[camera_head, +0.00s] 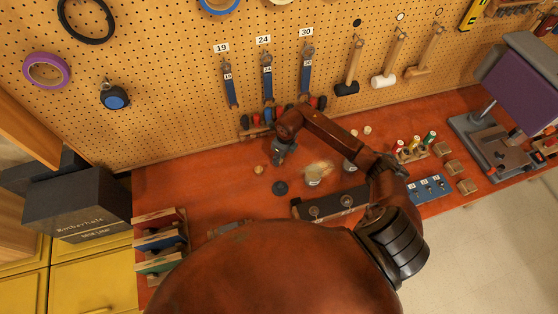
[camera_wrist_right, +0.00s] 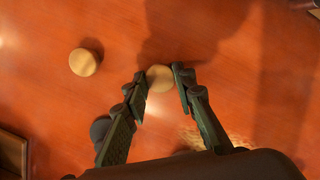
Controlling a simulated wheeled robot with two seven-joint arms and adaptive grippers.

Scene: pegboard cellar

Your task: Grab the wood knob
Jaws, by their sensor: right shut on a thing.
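In the wrist view a round, pale wood knob (camera_wrist_right: 159,77) sits between the two fingertips of my right gripper (camera_wrist_right: 160,80), which is shut on it. In the head view my right gripper (camera_head: 278,158) reaches down over the red-brown bench, and the held knob is hidden there. A second round wood knob (camera_wrist_right: 83,62) lies loose on the bench, apart from the gripper; it also shows in the head view (camera_head: 259,169), just left of the gripper. I cannot tell whether the held knob touches the bench. My left gripper is not in view.
A black disc (camera_head: 279,188) lies in front of the gripper. A jar (camera_head: 313,181) stands to its right, and a dark rack (camera_head: 330,205) lies nearer. The bench's left part (camera_head: 190,180) has free room.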

